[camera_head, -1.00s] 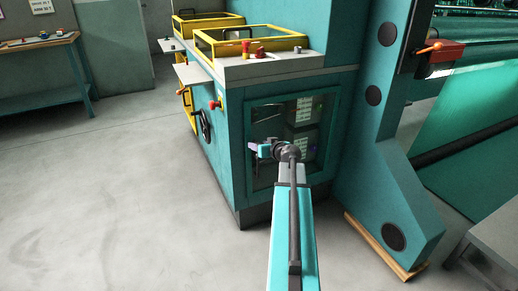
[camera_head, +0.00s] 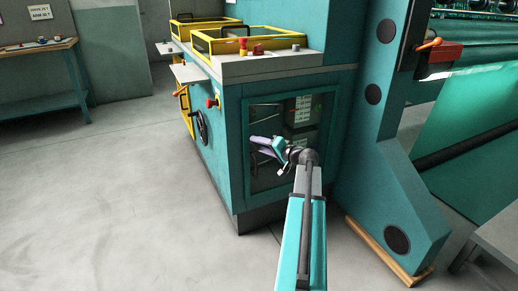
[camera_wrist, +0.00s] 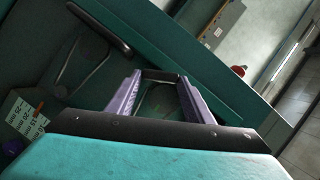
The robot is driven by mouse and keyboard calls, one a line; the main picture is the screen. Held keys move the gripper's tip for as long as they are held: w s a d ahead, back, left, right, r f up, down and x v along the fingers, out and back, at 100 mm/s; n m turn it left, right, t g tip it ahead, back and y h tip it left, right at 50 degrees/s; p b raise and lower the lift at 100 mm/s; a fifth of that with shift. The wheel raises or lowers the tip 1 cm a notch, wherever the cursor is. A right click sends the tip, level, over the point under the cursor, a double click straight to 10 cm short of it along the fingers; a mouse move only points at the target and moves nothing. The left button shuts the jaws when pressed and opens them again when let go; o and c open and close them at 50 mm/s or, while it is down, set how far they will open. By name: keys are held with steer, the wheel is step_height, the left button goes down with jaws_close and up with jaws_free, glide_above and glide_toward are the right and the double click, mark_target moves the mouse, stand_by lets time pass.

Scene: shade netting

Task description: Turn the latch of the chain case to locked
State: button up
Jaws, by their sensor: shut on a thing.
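The chain case (camera_head: 232,150) is the teal cabinet with a dark window in its front; its teal frame also runs slantwise across the wrist view (camera_wrist: 205,75). My gripper (camera_head: 256,143) is at the left part of this window, with its fingers pointing left. In the wrist view my gripper (camera_wrist: 160,80) has two purple fingers set apart, with a narrow dark piece, the latch (camera_wrist: 160,75), between their tips. The fingers hide most of the latch, so its exact angle is unclear.
A black bar handle (camera_wrist: 103,28) is close to the fingers. A red knob (camera_head: 212,103) and a handwheel (camera_head: 202,127) are on the case's left side. A teal machine upright (camera_head: 390,190) stands to the right. The floor at left is clear.

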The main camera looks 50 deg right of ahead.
steer(key=m+t, duration=0.1)
steer(key=m, duration=0.1)
steer(key=m+t+y+b, duration=0.1)
steer(key=m, duration=0.2)
steer(key=shift+a+f, duration=0.1)
steer(key=shift+f, duration=0.3)
steer(key=o, duration=1.1)
steer(key=shift+c, duration=0.2)
steer(key=shift+s, duration=0.15)
steer(key=s+p, duration=0.2)
steer(key=s, duration=1.1)
steer(key=shift+s+d, duration=0.2)
steer(key=shift+s, duration=0.05)
